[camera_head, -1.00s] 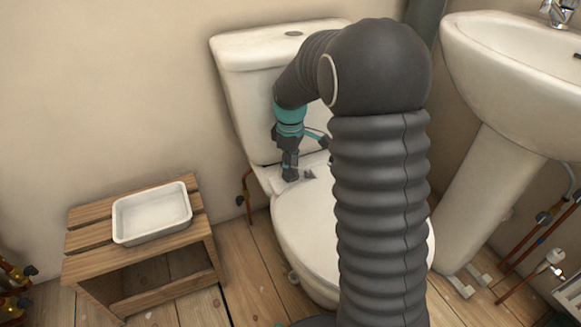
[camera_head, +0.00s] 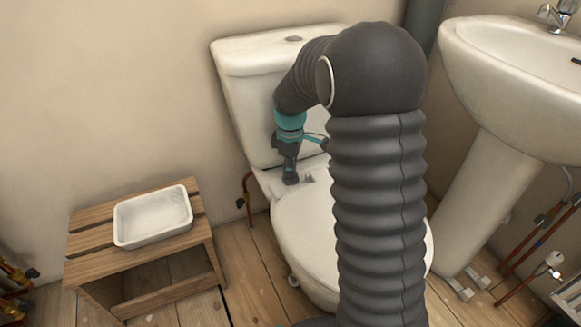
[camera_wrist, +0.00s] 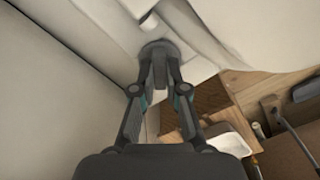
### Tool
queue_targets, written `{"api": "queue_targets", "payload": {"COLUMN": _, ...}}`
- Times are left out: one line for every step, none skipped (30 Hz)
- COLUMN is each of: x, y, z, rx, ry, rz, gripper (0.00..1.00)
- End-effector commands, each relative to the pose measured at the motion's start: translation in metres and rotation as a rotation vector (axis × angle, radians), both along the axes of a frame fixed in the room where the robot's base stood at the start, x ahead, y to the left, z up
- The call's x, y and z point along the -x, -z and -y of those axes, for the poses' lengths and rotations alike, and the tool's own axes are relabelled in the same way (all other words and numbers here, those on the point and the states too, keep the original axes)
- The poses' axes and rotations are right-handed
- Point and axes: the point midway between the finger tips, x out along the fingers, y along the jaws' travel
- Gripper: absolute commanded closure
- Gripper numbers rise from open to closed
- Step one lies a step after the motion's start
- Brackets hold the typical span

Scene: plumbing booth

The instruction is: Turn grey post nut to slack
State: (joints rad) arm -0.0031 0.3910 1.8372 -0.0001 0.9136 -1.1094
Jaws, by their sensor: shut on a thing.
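My gripper (camera_head: 290,178) points down at the back of the toilet seat, just in front of the cistern. In the wrist view its fingers (camera_wrist: 160,82) are closed around the grey post nut (camera_wrist: 157,47), a dark round piece against the white ceramic. The fingers hide part of the nut, and its thread cannot be seen. In the head view the gripper covers the nut. A second small grey fitting (camera_head: 308,179) sits just to the right of the gripper.
The cistern (camera_head: 235,90) rises close behind my gripper. The toilet lid (camera_head: 305,225) lies in front, partly hidden by my arm. A wooden stool (camera_head: 85,240) with a white tray (camera_head: 122,236) stands left. A basin (camera_head: 475,60) stands right.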

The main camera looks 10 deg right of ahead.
Motion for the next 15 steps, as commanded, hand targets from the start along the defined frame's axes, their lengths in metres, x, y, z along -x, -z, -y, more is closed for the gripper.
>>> {"api": "queue_targets", "payload": {"x": 0.0002, "y": -0.0008, "z": 0.0, "rx": 0.0, "ry": -0.016, "rz": -0.001, "gripper": 1.0}}
{"api": "queue_targets", "payload": {"x": 0.0001, "y": -0.0005, "z": 0.0, "rx": 0.0, "ry": -0.024, "rz": 0.0, "gripper": 1.0}}
{"api": "queue_targets", "payload": {"x": 0.0001, "y": -0.0002, "z": 0.0, "rx": 0.0, "ry": -0.031, "rz": 0.0, "gripper": 1.0}}
{"api": "queue_targets", "payload": {"x": 0.0, "y": 0.0001, "z": 0.0, "rx": 0.0, "ry": -0.034, "rz": 0.0, "gripper": 1.0}}
{"api": "queue_targets", "payload": {"x": 0.0, "y": 0.0003, "z": 0.0, "rx": 0.0, "ry": -0.035, "rz": 0.0, "gripper": 1.0}}
{"api": "queue_targets", "payload": {"x": 0.0, "y": 0.0004, "z": 0.0, "rx": 0.0, "ry": -0.034, "rz": 0.0, "gripper": 1.0}}
{"api": "queue_targets", "payload": {"x": 0.0, "y": 0.0004, "z": 0.0, "rx": 0.0, "ry": -0.034, "rz": 0.0, "gripper": 1.0}}
{"api": "queue_targets", "payload": {"x": 0.0, "y": 0.0004, "z": -0.0001, "rx": 0.0, "ry": -0.034, "rz": 0.0, "gripper": 1.0}}
{"api": "queue_targets", "payload": {"x": 0.0, "y": 0.0004, "z": -0.0001, "rx": 0.0, "ry": -0.034, "rz": 0.0, "gripper": 1.0}}
{"api": "queue_targets", "payload": {"x": 0.0, "y": 0.0004, "z": -0.0001, "rx": 0.0, "ry": -0.033, "rz": 0.0, "gripper": 1.0}}
{"api": "queue_targets", "payload": {"x": 0.0, "y": 0.0004, "z": -0.0001, "rx": 0.0, "ry": -0.033, "rz": 0.0, "gripper": 1.0}}
{"api": "queue_targets", "payload": {"x": 0.0, "y": 0.0005, "z": -0.0001, "rx": 0.0, "ry": -0.033, "rz": 0.0, "gripper": 0.78}}
{"api": "queue_targets", "payload": {"x": 0.0, "y": 0.0004, "z": -0.0001, "rx": 0.0, "ry": -0.033, "rz": 0.0, "gripper": 0.7}}
{"api": "queue_targets", "payload": {"x": 0.0, "y": 0.0004, "z": -0.0001, "rx": 0.0, "ry": -0.033, "rz": 0.0, "gripper": 0.63}}
{"api": "queue_targets", "payload": {"x": -0.0001, "y": 0.0004, "z": 0.0, "rx": 0.0, "ry": -0.033, "rz": 0.0, "gripper": 0.61}}
